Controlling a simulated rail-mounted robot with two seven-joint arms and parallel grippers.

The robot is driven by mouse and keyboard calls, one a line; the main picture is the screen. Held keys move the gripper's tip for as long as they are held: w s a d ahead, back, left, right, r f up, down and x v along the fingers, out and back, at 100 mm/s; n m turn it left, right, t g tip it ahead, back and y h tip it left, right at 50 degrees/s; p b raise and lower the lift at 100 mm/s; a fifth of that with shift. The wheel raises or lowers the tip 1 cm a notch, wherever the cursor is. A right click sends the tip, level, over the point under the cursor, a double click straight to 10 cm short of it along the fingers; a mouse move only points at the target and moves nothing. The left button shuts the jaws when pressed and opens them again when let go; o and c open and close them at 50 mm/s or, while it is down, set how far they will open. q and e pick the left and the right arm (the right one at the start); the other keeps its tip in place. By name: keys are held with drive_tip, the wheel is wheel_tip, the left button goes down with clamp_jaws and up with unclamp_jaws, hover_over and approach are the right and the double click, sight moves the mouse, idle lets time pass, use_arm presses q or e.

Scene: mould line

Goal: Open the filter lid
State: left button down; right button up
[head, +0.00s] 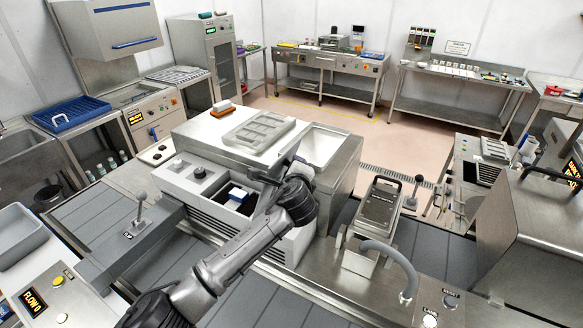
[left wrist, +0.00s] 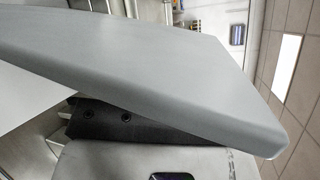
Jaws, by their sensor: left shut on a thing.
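My left arm comes in from the bottom of the head view. Its gripper (head: 268,178) is at the front right of a white and steel cabinet, by an open bay (head: 226,199). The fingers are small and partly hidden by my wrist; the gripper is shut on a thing. In the left wrist view a large smooth grey panel (left wrist: 150,70) with a rounded edge fills the upper left, tilted and very close. It looks like the filter lid, but I cannot be sure. A dark part with round holes (left wrist: 105,117) shows below it. My right gripper is not in view.
A blue and white item (head: 238,193) sits in the bay. A grey moulded tray (head: 258,131) and an orange and white block (head: 222,108) lie on the cabinet top. A metal box with a black handle (head: 379,207) and a curved grey spout (head: 396,257) stand to the right.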

use_arm(q)
drive_tip(key=shift+f, duration=0.1)
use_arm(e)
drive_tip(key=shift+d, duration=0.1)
use_arm(q)
drive_tip(key=c, duration=1)
unclamp_jaws()
drive_tip(key=shift+o, duration=1.4)
drive_tip(key=shift+s, duration=0.1)
use_arm(e)
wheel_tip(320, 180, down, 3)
drive_tip(key=b, duration=0.3)
use_arm(q)
drive_tip(key=v, duration=1.3)
drive_tip(key=shift+s, duration=0.3)
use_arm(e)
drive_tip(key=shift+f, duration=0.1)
